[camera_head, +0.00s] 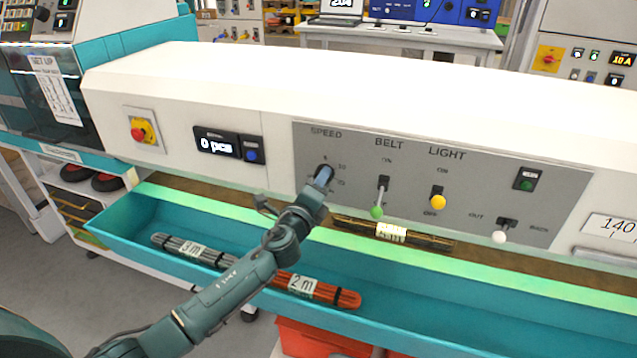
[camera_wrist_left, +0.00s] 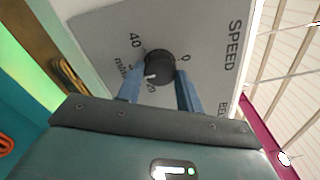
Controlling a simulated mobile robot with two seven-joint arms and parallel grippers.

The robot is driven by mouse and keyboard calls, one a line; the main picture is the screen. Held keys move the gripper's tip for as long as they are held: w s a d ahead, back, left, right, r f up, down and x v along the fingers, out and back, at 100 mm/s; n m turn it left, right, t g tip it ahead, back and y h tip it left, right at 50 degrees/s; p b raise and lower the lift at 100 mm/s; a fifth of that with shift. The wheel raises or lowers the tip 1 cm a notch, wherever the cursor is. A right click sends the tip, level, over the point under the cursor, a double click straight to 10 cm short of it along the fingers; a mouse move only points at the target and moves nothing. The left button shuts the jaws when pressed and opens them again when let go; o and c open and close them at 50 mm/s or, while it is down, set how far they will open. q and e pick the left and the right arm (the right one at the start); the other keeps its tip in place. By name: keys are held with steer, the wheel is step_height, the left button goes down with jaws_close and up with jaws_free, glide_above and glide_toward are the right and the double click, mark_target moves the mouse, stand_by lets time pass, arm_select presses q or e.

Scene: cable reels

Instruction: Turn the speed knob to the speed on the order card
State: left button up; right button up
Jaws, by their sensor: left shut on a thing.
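The black speed knob (camera_wrist_left: 160,65) sits on the grey panel under the word SPEED, between the two blue fingers of my left gripper (camera_wrist_left: 158,92). The fingers are shut on its sides. Its white pointer mark faces the lower left in the left wrist view, near the "m/min" print and a partly hidden number. Labels 40 and 0 also show around it. In the head view my left gripper (camera_head: 323,178) covers the knob. A white card (camera_head: 612,228) at the right edge begins with "140"; the rest is cut off. My right gripper is out of view.
The green belt switch (camera_head: 377,211), yellow light switch (camera_head: 438,201) and white-tipped lever (camera_head: 499,237) stand right of the knob. A red stop button (camera_head: 138,134) and "0 pcs" display (camera_head: 216,144) are at left. The teal tray (camera_head: 125,232) below holds cable bundles.

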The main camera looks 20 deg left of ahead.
arm_select(q)
steer(key=o, duration=1)
steer(key=s+b, duration=0.1)
steer(key=s, duration=1.2)
steer(key=shift+a+f, duration=0.2)
steer(key=shift+a, duration=0.15)
steer(key=shift+s+f, duration=0.1)
